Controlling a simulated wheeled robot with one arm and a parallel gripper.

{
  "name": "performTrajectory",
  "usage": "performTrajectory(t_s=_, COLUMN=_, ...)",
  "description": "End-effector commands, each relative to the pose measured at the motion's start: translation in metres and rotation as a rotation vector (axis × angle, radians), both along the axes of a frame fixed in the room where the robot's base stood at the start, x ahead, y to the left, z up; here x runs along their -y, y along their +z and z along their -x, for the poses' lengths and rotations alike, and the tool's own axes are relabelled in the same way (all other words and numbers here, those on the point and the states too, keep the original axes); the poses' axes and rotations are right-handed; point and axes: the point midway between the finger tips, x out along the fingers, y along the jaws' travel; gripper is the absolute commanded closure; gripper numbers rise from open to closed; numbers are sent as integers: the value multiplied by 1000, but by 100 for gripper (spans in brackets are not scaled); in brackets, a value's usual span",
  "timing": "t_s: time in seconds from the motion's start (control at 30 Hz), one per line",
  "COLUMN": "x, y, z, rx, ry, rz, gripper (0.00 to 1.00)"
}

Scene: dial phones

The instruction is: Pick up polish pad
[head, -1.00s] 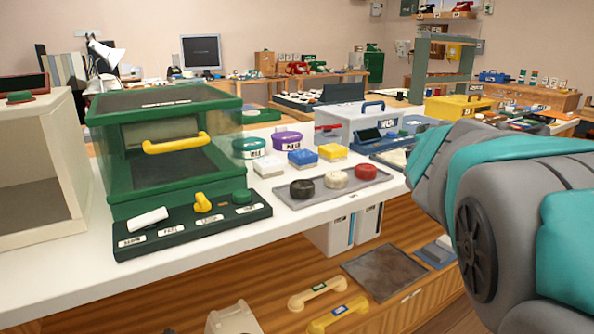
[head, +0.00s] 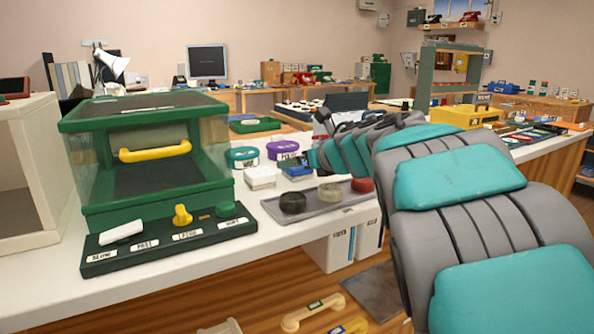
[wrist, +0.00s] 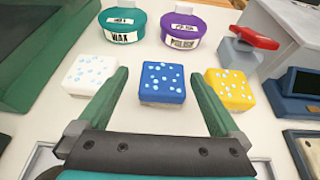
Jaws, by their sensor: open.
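Three square speckled pads lie in a row on the white counter in the wrist view: a white pad (wrist: 89,75), a blue pad (wrist: 162,82) and a yellow pad (wrist: 229,89). No label shows on the pads. A purple tin marked POLISH (wrist: 181,32) and a teal tin marked WAX (wrist: 122,25) stand behind them. My gripper (wrist: 160,76) is open, its two green fingers on either side of the blue pad, with nothing held. Whether the fingers are level with the pad is unclear. In the head view my arm hides the yellow pad and part of the blue pad.
A grey tray (head: 322,204) with dark, tan and red round pads lies in front of the pads. A green glass-sided box (head: 148,160) stands left, with a dark green labelled board (head: 165,240) before it. A red-handled grey tool (wrist: 240,50) sits right of the polish tin.

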Motion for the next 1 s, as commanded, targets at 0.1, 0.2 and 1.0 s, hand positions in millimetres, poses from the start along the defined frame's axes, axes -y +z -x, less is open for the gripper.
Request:
performTrajectory(t_s=0.1, x=-6, y=-10, z=-10, rx=-7, ry=4, rz=-5, gripper=0)
performTrajectory(t_s=0.2, x=-10, y=-18, z=-20, rx=-5, ry=2, rz=-3, gripper=0)
performTrajectory(t_s=1.0, x=-19, y=-25, z=-36, rx=-2, ry=-3, rz=-3, gripper=34)
